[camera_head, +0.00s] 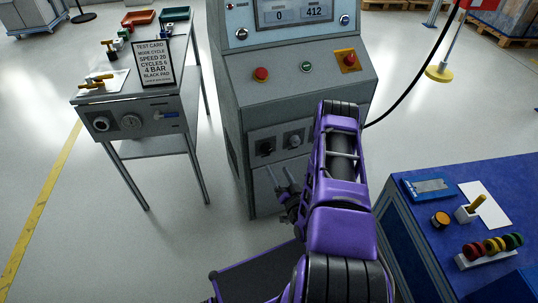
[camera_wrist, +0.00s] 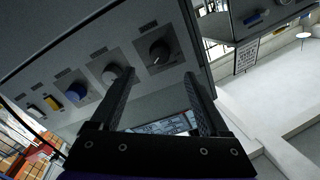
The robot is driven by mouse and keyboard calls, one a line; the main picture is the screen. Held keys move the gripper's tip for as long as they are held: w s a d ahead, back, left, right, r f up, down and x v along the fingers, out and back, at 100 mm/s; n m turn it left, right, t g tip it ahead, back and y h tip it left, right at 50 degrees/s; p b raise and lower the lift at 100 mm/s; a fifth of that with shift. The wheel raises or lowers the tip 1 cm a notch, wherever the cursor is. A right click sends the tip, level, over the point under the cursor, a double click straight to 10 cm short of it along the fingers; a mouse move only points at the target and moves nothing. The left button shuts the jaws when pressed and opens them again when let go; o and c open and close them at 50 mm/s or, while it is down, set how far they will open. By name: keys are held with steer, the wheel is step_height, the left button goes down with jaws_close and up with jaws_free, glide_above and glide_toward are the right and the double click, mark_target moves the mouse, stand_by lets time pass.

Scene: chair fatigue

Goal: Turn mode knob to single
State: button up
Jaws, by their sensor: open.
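The grey machine console (camera_head: 312,92) stands ahead of me. Its lower panel carries a black knob (camera_head: 265,148) and a grey knob (camera_head: 294,141); the labels are too small to read, so I cannot tell which is the mode knob. In the wrist view the black knob (camera_wrist: 160,52) shows beyond and between the fingertips, and the grey knob (camera_wrist: 110,73) is beside the left finger, partly hidden by it. My gripper (camera_head: 278,170) is open and empty, just below the two knobs; it also shows in the wrist view (camera_wrist: 158,76), apparently apart from the black knob.
The wrist view also shows a blue button (camera_wrist: 76,92) and a yellow control (camera_wrist: 52,103) along the same panel. A test-card cabinet (camera_head: 140,118) stands left, a blue workbench (camera_head: 440,250) right. Floor between cabinet and console is clear.

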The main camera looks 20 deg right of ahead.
mark_target(268, 151)
steer(key=w, duration=0.6)
steer(key=w+b, duration=0.1)
steer(key=w, duration=0.2)
steer(key=shift+w+d, duration=0.25)
steer(key=shift+d, duration=0.1)
jaws_close()
